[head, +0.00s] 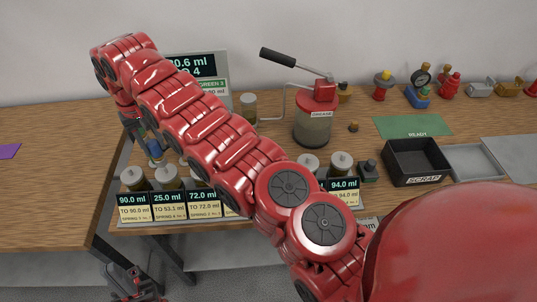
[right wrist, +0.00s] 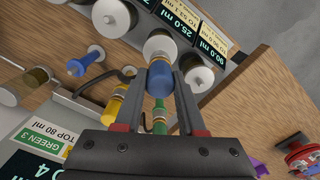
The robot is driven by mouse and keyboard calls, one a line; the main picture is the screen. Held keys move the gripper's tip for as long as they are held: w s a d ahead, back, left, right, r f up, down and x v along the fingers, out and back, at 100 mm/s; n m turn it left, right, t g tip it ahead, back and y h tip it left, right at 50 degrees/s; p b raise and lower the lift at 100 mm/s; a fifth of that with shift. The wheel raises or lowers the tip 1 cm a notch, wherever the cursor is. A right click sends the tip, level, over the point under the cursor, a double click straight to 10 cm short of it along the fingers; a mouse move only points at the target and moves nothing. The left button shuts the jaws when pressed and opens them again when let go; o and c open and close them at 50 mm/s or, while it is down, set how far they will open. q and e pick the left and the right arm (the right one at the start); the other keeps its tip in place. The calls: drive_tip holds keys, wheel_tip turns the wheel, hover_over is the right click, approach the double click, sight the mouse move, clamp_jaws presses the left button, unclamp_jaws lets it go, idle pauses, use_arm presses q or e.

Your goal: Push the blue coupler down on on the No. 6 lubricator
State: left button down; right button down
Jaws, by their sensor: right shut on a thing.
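My right gripper (right wrist: 161,82) is shut on a blue coupler (right wrist: 160,79), which sits between its fingertips. The coupler is right against a pale-topped lubricator (right wrist: 158,44), the one behind the 25.0 ml display (right wrist: 166,24); whether it is seated cannot be told. In the head view that lubricator (head: 166,177) is second from the left, and my right gripper (head: 153,150) is just behind it, partly hidden by my arm. The lubricator's number is too small to read. My left gripper (head: 130,283) hangs low, away from the bench; its jaws are unclear.
Yellow (right wrist: 114,106) and green (right wrist: 159,117) fittings and another blue one (right wrist: 77,68) are near the fingers. Neighbouring lubricators (right wrist: 112,17) stand close. A grease pump (head: 313,122), a SCRAP bin (head: 417,161) and a green READY mat (head: 414,126) are further right.

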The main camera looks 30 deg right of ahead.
sight(157, 154)
drive_tip(key=shift+f+b, duration=0.55)
drive_tip(key=shift+f, duration=0.1)
drive_tip(key=shift+b, duration=0.3)
drive_tip(key=shift+r, duration=0.1)
drive_tip(key=shift+f+b, duration=1.05)
drive_tip(key=shift+f, duration=0.35)
drive_tip(key=shift+c, duration=2.1)
unclamp_jaws()
drive_tip(key=shift+r, duration=0.1)
